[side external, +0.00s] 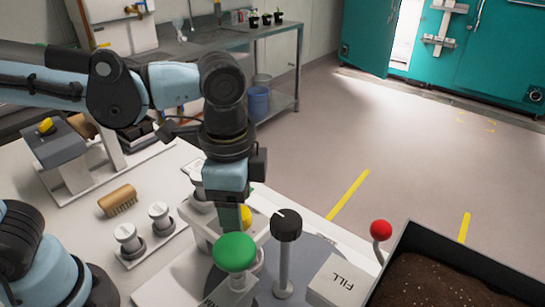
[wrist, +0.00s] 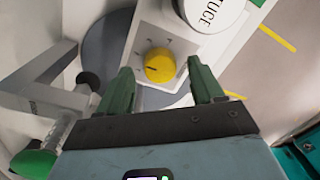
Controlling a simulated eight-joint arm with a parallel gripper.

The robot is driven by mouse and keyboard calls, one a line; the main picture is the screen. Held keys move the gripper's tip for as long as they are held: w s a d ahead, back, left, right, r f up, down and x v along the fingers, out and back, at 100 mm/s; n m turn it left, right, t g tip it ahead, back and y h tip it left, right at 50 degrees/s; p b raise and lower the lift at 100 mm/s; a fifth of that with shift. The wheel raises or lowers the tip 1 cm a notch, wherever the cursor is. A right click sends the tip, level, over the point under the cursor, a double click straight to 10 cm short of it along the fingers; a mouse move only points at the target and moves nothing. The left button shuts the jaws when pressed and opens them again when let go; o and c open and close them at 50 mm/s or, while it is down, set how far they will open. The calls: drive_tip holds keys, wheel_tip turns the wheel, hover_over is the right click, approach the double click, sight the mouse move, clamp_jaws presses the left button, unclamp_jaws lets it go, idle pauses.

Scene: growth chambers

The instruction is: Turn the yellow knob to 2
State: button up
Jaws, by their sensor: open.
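The yellow knob (wrist: 160,66) sits on a white panel with small marks around it. Its dark pointer line points toward the left in the wrist view; the marks are too small to read. My gripper (wrist: 162,88) is open, its two green fingers either side of the knob's near edge, with visible gaps and no clear contact. In the side view the knob (side external: 247,216) shows only partly, behind my gripper (side external: 230,216), which points down over the panel. The fingertips are partly hidden there by the green button.
A green mushroom button (side external: 234,252) and a black knob on a post (side external: 287,225) stand close to my gripper. A red-ball lever (side external: 381,230), a FILL block (side external: 340,282) and a soil tray (side external: 402,255) are to the right. A brush (side external: 118,200) lies left.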

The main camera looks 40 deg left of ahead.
wheel_tip(320, 180, up, 11)
drive_tip(key=shift+s+d, duration=0.15)
drive_tip(key=shift+s, duration=0.15)
drive_tip(key=shift+f, duration=0.1)
idle(0.4)
drive_tip(key=f, duration=1.2)
drive_tip(key=shift+w+a, duration=0.2)
drive_tip(key=shift+w, duration=0.1)
drive_tip(key=shift+r, duration=0.15)
drive_tip(key=shift+f, duration=0.25)
drive_tip(key=n, duration=0.3)
drive_tip(key=shift+r+n, duration=0.15)
drive_tip(key=shift+n, duration=0.15)
drive_tip(key=n, duration=0.4)
drive_tip(key=shift+n, duration=0.3)
drive_tip(key=n, duration=0.4)
drive_tip(key=shift+d, duration=0.1)
drive_tip(key=shift+w+n+g, duration=0.1)
drive_tip(key=shift+n+g, duration=0.2)
drive_tip(key=shift+n, duration=1.9)
